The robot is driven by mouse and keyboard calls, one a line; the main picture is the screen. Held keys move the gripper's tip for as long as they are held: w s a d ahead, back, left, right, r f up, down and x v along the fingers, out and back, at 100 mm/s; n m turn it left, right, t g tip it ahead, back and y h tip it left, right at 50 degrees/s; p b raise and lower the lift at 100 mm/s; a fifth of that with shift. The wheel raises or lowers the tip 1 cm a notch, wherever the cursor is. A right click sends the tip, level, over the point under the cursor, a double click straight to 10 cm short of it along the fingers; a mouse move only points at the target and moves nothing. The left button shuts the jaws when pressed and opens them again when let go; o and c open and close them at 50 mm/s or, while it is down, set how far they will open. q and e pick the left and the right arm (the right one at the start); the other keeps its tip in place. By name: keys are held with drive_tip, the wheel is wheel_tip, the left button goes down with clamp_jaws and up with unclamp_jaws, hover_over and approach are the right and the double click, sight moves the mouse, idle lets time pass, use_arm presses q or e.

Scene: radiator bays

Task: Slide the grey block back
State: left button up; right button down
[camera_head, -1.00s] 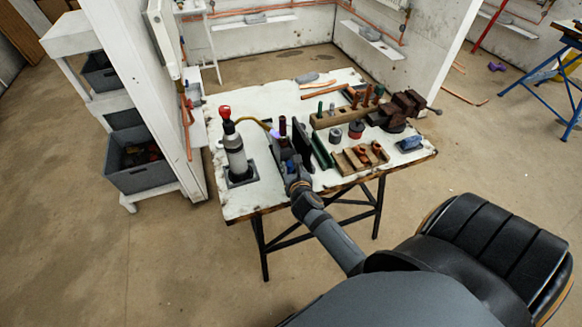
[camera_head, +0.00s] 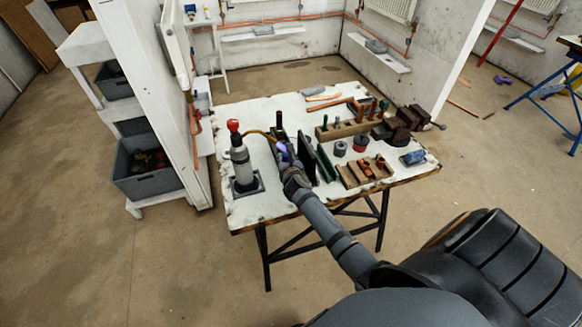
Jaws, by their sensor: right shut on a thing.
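The grey block (camera_head: 283,158) is a small dark piece on the white-topped workbench (camera_head: 262,112). It stands between the gas bottle and an upright black plate, mostly hidden by my right gripper. My right gripper (camera_head: 288,170) reaches in from the front and is shut at the block; the fingertips are small and partly hidden. A small purple piece (camera_head: 282,148) shows just beyond the gripper. My left gripper is not in view.
The gas bottle (camera_head: 240,163) with a red top and yellow hose stands close on the left. The black plate (camera_head: 306,158) is close on the right. A wooden rack (camera_head: 345,130), copper pieces (camera_head: 366,168) and a dark vise (camera_head: 403,122) crowd the right side.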

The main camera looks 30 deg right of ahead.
sight(283, 151)
drive_tip(key=w, duration=0.3)
drive_tip(key=shift+w+d+f, duration=0.1)
drive_tip(key=shift+w+d, duration=0.15)
drive_tip(key=shift+d, duration=0.15)
drive_tip(key=shift+w, duration=0.1)
drive_tip(key=shift+r, duration=0.2)
drive_tip(key=c, duration=1.5)
unclamp_jaws()
drive_tip(key=o, duration=0.4)
drive_tip(key=shift+w+f, duration=0.15)
drive_tip(key=shift+w, duration=0.05)
drive_tip(key=shift+o, duration=0.2)
drive_tip(key=v, duration=1.2)
